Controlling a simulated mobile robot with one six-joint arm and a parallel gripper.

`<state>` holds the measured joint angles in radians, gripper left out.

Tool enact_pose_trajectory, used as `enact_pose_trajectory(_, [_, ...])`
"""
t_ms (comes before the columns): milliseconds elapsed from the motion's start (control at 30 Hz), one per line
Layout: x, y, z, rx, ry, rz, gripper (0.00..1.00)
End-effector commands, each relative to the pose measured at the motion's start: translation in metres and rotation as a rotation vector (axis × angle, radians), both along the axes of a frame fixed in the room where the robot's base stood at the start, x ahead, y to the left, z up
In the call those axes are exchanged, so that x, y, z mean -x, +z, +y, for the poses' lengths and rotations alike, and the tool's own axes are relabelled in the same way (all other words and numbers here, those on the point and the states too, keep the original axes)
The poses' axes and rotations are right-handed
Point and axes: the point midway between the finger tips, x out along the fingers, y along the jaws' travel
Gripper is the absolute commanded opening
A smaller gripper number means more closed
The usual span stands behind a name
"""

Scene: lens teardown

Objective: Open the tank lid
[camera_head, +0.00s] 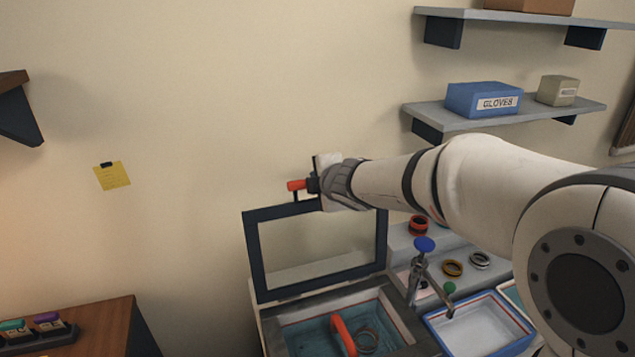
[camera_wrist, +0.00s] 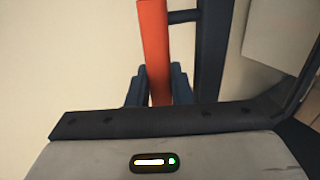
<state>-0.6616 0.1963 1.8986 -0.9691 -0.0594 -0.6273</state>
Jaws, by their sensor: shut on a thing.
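The tank lid (camera_head: 251,256) is a dark frame with a clear pane, standing raised and nearly upright at the back of the tank (camera_head: 390,310). Its red handle (camera_head: 296,185) is at the top edge; in the wrist view the red handle bar (camera_wrist: 155,45) runs up between my fingers. My gripper (camera_head: 313,185) is shut on the handle; its dark fingers also show in the wrist view (camera_wrist: 158,88). Inside the tank are teal liquid, a red curved piece (camera_head: 343,336) and a ring (camera_head: 366,341).
A tap with a blue knob (camera_head: 424,244) and a blue-rimmed tray (camera_head: 480,327) stand right of the tank. Rings lie on a ledge behind them. Shelves with a blue gloves box (camera_head: 486,99) are above. A wooden table (camera_head: 98,322) is at the left.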

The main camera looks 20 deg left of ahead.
Motion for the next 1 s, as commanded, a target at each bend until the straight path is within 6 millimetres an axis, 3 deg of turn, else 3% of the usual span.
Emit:
enact_pose_trajectory(267, [0.002,0.002,0.003,0.002,0.003,-0.003,0.0])
enact_pose_trajectory(300, [0.002,0.002,0.003,0.001,0.004,-0.002,0.23])
enact_pose_trajectory(500, [0.004,0.001,0.006,0.002,0.009,-0.001,0.38])
enact_pose_trajectory(767, [0.006,0.002,0.005,0.001,0.011,-0.001,0.38])
enact_pose_trajectory(1000, [0.028,0.021,-0.014,0.0,0.011,-0.003,0.38])
